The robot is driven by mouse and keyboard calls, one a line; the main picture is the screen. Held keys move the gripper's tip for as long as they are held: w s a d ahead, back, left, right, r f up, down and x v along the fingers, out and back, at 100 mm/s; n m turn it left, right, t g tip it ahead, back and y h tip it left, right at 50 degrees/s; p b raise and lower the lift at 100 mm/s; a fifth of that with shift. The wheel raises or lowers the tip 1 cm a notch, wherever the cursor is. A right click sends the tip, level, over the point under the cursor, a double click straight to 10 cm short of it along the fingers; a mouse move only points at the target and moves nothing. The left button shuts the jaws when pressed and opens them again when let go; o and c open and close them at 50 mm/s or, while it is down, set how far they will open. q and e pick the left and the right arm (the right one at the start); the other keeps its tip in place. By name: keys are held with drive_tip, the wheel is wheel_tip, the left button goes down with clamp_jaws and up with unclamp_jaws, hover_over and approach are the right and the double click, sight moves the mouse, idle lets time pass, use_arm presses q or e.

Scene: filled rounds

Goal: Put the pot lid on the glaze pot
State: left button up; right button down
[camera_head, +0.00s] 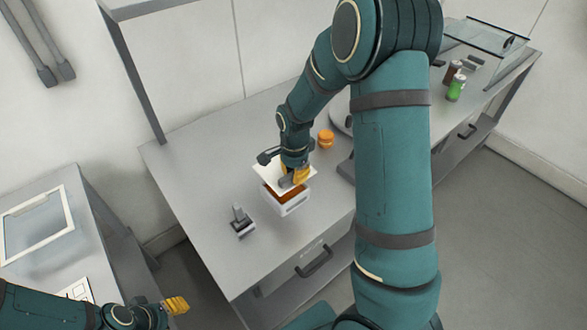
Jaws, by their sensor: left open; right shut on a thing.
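The glaze pot (295,208) is a white square container with orange-brown content, standing on the grey workbench near its front edge. The pot lid (267,170) is a flat white square held over the pot's back part, covering some of its opening. The front of the opening shows uncovered. My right gripper (295,179) is shut on the lid from above, and its fingers hide the grip point. I cannot tell whether the lid touches the rim. My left gripper (176,305) is open and empty, low at the left, away from the bench.
A small grey-black tool (242,223) stands left of the pot. An orange round item (325,138) sits behind the pot. A green bottle (455,88) and a brown bottle (453,71) stand at the far right. The bench's left part is clear.

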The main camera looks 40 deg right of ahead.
drive_tip(key=shift+f, duration=0.85)
drive_tip(key=shift+f+b, duration=2)
drive_tip(key=shift+f, duration=0.3)
drive_tip(key=shift+f, duration=0.25)
drive_tip(key=shift+c, duration=2)
unclamp_jaws()
drive_tip(key=shift+r, duration=0.1)
drive_tip(key=shift+r+p, duration=1.65)
drive_tip(key=shift+r, duration=0.6)
drive_tip(key=shift+r+p, duration=0.45)
drive_tip(key=shift+r, duration=0.75)
